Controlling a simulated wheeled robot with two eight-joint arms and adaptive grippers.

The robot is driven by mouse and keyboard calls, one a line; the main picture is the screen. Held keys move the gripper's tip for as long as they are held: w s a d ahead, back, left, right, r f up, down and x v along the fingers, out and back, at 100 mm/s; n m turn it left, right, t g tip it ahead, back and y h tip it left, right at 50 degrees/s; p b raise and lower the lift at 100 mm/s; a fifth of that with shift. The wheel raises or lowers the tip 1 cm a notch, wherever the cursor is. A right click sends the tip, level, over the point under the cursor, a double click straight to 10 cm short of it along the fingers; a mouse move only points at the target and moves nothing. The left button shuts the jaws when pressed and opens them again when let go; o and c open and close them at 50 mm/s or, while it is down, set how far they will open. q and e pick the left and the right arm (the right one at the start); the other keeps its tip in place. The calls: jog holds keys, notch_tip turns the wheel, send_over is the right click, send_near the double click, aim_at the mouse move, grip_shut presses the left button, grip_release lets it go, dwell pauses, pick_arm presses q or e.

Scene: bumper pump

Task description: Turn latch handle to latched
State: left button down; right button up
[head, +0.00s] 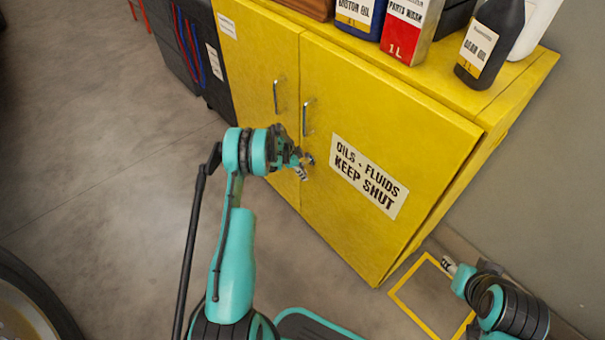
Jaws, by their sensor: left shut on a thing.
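A yellow cabinet (375,108) labelled "OILS - FLUIDS KEEP SHUT" stands in front of me, and its two doors look closed. The latch handle (309,158) is a small dark piece on the right door, near the seam and below the two metal pull handles. My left gripper (303,167) is at the latch and shut on the handle. My own fingers hide much of the handle, so its exact angle is hard to tell. My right gripper (448,265) is low at the right, away from the doors, and too small to read.
Oil bottles and cans, including a dark gear oil bottle (490,45) and a red-and-white can (409,28), stand on the cabinet top. A dark cabinet (190,45) stands at the left. A tyre (35,300) is at lower left. The floor between is clear.

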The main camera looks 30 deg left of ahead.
pick_arm(q)
jog(key=c, duration=1.5)
grip_release()
jog(key=shift+f, duration=0.1)
jog(key=v, duration=1.2)
jog(key=shift+d, duration=0.1)
